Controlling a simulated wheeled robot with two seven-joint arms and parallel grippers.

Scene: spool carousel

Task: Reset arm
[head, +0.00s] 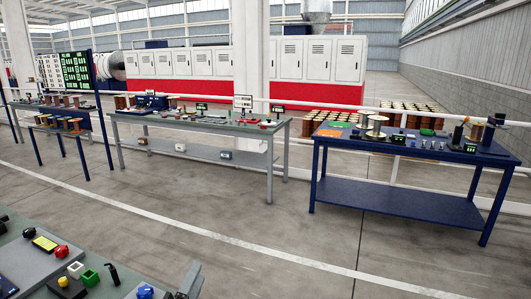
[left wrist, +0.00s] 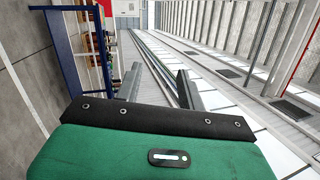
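My left gripper (left wrist: 159,72) shows in the left wrist view, with its two grey fingers well apart and nothing between them. It points out over the hall, away from any near object. In the head view a grey angled piece at the bottom edge, by the near bench, may be part of this gripper (head: 189,281); too little shows to be sure. My right gripper is in neither view.
A near bench (head: 115,291) at bottom left carries red, yellow, green and blue controls. A blue table (head: 400,199) with spools (head: 376,124) stands at right, a grey table (head: 220,128) in the middle. Open floor (head: 250,215) lies between.

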